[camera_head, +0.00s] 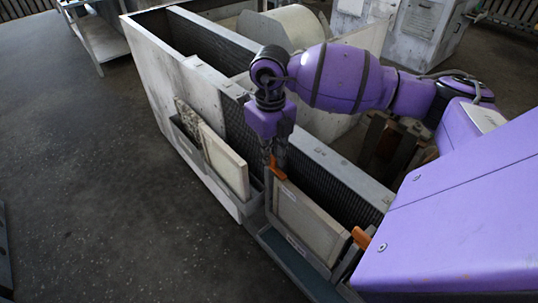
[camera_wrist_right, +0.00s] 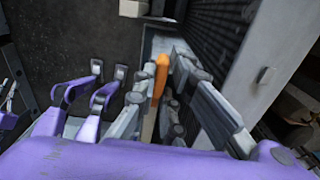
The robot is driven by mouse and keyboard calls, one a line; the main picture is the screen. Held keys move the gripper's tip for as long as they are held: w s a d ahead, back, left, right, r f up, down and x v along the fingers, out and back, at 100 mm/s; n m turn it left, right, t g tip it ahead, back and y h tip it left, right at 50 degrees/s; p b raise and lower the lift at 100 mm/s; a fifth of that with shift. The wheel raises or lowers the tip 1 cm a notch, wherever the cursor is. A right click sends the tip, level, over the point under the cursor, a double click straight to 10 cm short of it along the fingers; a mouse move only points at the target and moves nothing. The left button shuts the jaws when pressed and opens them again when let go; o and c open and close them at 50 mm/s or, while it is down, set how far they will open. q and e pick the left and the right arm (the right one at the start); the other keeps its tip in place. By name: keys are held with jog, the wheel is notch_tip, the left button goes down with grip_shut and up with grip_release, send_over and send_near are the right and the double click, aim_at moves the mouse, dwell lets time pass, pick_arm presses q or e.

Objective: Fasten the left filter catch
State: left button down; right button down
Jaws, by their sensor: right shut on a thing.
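The left filter catch (camera_head: 277,168) is a small orange lever at the upper left corner of a framed pale filter (camera_head: 308,224). My right gripper (camera_head: 273,155) points down over this corner, with its fingers around the catch. In the right wrist view the orange catch (camera_wrist_right: 161,74) stands between the fingers of my right gripper (camera_wrist_right: 160,98), which is shut on it. The fingers partly cover the catch, so its exact angle is hard to tell. A second orange catch (camera_head: 361,238) is at the filter's right end.
A grey holder (camera_head: 252,193) with a pale panel (camera_head: 224,162) and a dirtier panel (camera_head: 187,120) hangs left of the filter. The housing's long wall (camera_head: 330,163) runs close behind my gripper. Open dark floor (camera_head: 90,190) lies to the left.

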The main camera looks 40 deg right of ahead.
jog(key=shift+n, duration=0.3)
jog(key=c, duration=1.8)
grip_release()
notch_tip(320, 180, up, 12)
jog(key=shift+r, duration=0.1)
jog(key=shift+s, duration=0.1)
